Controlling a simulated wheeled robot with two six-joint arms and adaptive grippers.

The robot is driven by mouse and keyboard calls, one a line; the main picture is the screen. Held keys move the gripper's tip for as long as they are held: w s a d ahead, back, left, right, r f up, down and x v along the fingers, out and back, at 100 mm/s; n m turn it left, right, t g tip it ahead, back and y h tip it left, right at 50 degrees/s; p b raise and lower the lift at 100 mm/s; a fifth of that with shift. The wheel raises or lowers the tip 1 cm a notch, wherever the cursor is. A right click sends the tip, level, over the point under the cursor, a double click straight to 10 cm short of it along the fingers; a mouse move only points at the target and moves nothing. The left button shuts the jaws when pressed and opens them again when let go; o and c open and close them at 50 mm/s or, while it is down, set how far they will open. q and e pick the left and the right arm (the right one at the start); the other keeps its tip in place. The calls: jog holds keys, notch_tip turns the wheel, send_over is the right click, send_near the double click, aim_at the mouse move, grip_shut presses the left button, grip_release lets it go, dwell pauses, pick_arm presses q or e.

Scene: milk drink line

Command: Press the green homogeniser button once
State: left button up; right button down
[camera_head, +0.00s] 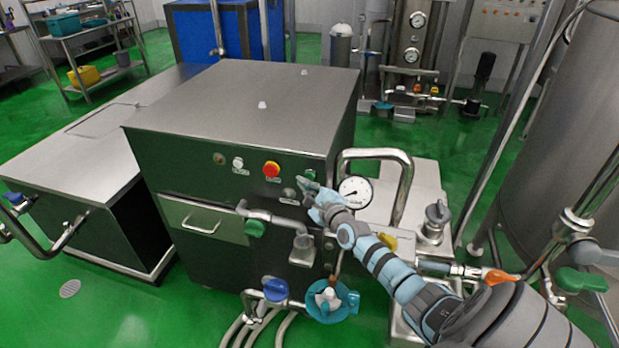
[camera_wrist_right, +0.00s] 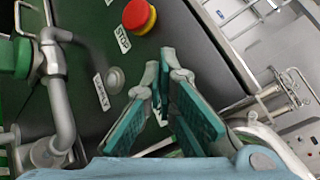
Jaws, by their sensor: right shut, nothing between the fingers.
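The homogeniser (camera_head: 165,150) is a dark steel cabinet with a row of controls on its front. A green button (camera_head: 309,174) shows small at the right end of that row, just above my right gripper's fingertips. My right gripper (camera_head: 304,184) is shut and empty, its tips close to the panel. I cannot tell whether they touch it. In the right wrist view the shut fingers (camera_wrist_right: 171,66) point at the panel, and I cannot make out the green button there. My left gripper is not in view.
A red stop button (camera_head: 271,169) sits left of the tips; it also shows in the wrist view (camera_wrist_right: 139,16). A grey supply knob (camera_head: 290,193) is just below. A pressure gauge (camera_head: 355,192) and bent steel pipe (camera_head: 405,185) stand close on the right.

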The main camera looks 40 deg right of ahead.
dwell(0.5)
jog(key=shift+w+d+b, duration=0.25)
jog(key=shift+d+b, duration=0.1)
jog(key=shift+b, duration=0.15)
jog(key=shift+w+d+b, duration=0.25)
jog(key=shift+d+b, duration=0.1)
jog(key=shift+b, duration=0.2)
dwell(0.5)
dwell(0.4)
jog(key=shift+s+a+p, duration=0.55)
jog(key=shift+a+p, duration=0.15)
jog(key=shift+p, duration=0.35)
